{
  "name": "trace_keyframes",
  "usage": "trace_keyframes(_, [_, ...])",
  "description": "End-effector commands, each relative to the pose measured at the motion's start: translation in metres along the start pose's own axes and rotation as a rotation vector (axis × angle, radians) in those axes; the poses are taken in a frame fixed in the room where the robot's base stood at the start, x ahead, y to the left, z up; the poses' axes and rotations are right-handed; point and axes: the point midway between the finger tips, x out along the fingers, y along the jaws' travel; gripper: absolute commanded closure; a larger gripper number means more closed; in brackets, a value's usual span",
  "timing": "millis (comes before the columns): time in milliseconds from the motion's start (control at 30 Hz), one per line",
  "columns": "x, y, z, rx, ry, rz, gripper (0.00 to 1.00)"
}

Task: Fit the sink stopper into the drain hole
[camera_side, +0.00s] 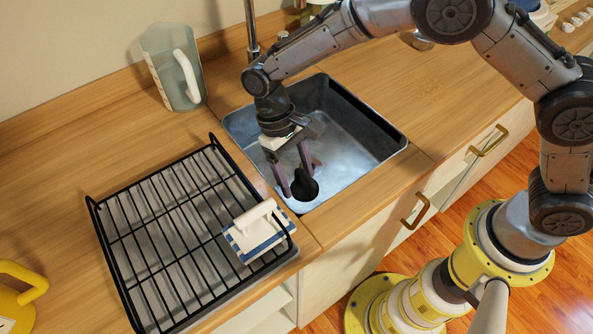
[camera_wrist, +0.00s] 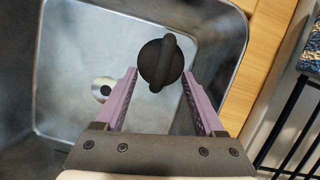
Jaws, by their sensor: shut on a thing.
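The black round sink stopper (camera_side: 304,189), with a raised bar grip across its top, is between my fingertips inside the sink. In the wrist view the stopper (camera_wrist: 160,62) sits between the two purple fingers. My gripper (camera_side: 297,182) is shut on it and points down near the sink's front-left corner. The drain hole (camera_wrist: 104,90), a dark hole in a shiny metal ring, shows in the wrist view to the left of the stopper and apart from it. I cannot tell how far the stopper is above the sink floor.
The steel sink (camera_side: 372,129) has raised walls close to my gripper. A black wire rack (camera_side: 165,225) stands left of it, with a white-handled blue and white brush (camera_side: 258,230) on it. A clear pitcher (camera_side: 172,68) stands behind.

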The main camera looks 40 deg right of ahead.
Motion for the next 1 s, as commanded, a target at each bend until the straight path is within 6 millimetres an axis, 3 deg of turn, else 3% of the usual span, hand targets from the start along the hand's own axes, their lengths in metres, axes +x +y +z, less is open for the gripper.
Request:
trace_keyframes(500, [0.041,0.001,-0.014,0.0,0.0,0.0,0.83])
trace_keyframes(1000, [0.048,0.001,-0.016,0.0,0.0,0.0,0.83])
